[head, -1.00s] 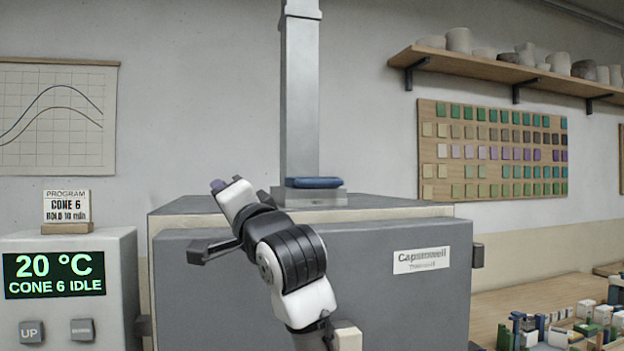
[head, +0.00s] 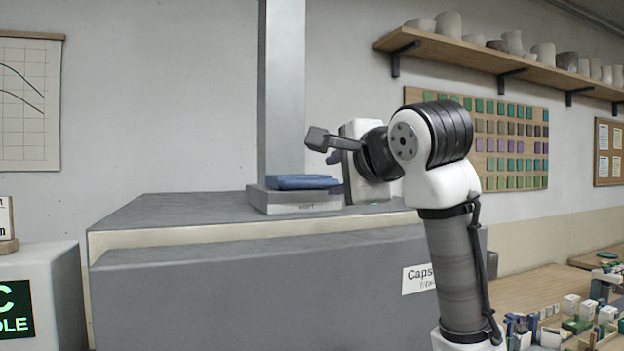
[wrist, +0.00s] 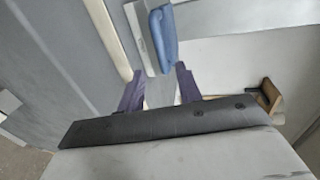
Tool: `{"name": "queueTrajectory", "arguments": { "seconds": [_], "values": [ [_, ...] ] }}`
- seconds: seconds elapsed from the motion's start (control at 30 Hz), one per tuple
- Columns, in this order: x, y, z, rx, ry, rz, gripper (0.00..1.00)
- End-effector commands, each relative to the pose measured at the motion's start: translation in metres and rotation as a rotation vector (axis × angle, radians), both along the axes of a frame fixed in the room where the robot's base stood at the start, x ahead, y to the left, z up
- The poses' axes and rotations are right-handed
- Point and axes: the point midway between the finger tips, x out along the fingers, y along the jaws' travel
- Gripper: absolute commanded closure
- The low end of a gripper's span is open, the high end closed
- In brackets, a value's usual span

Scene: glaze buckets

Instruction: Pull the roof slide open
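In the wrist view, the blue piece (wrist: 163,38) and the pale edge of the slide (wrist: 142,38) show ahead of my fingers. My gripper (wrist: 157,75) is open, its two purple fingers apart with the near end of the blue piece around their tips. Contact cannot be told. In the head view my gripper is at the slide's right end, its fingers mostly hidden.
The grey kiln (head: 240,285) fills the middle, with a flat roof and a pale band below its front edge. The flue (head: 283,90) rises behind the slide. A controller box (head: 50,280) stands left. A bench (head: 540,288) with small test pieces is at right.

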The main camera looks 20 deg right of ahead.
Motion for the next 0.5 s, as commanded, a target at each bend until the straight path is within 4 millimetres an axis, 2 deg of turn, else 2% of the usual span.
{"name": "queueTrajectory", "arguments": {
  "seconds": [0.1, 0.3, 0.5],
  "values": [
    [0.027, 0.001, -0.002, 0.001, 0.004, 0.001, 0.65],
    [0.067, 0.002, -0.011, 0.001, 0.002, 0.0, 0.65],
    [0.094, 0.003, -0.018, -0.001, 0.001, 0.0, 0.65]
  ]
}}
